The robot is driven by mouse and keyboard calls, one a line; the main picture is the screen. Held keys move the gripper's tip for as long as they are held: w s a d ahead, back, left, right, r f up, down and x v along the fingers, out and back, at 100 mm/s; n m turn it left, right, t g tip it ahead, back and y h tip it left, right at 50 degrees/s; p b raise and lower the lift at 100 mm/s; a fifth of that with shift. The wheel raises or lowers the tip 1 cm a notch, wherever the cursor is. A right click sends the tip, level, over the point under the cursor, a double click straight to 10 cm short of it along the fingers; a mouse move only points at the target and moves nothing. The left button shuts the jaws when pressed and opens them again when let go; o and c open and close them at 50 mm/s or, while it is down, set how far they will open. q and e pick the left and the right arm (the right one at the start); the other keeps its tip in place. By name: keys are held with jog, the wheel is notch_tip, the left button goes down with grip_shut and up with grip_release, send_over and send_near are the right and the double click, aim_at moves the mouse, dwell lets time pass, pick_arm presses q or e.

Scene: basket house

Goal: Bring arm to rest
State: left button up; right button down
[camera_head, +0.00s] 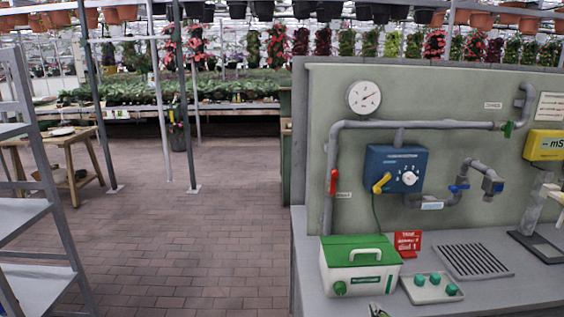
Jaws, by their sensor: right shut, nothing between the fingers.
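Only the tip of my right gripper (379,311) shows, at the bottom edge of the head view. It is shut and empty, just in front of the white box with a green lid (352,281) on the grey bench. Most of the gripper and its arm are cut off by the frame edge. I cannot tell whether it touches the bench. My left gripper is not in view.
Behind stands a green wall panel (450,85) with pipes. A metal shelf rack (40,255) is at left. Brick floor (205,240) lies clear between.

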jog(key=s+f+m+g+y, duration=0.1)
jog(key=s+f+m+g, duration=0.3)
jog(key=s, duration=0.6)
jog(key=s+a+f+m+g+y, duration=0.1)
jog(key=s+f+m+g, duration=0.15)
jog(key=s+f, duration=0.65)
jog(key=s+f+m+g+y, duration=0.1)
jog(key=s+f+m+g, duration=0.2)
jog(key=s, duration=0.9)
jog(key=s+f+g, duration=0.2)
jog(key=s+f, duration=0.1)
jog(key=f, duration=2.5)
jog(key=s+d+f, duration=0.3)
jog(key=s+f, duration=1.1)
jog(key=s, duration=0.2)
jog(key=shift+f+g, duration=0.3)
jog(key=shift+g, duration=0.15)
jog(key=shift+s+n, duration=0.1)
jog(key=shift+n, duration=0.15)
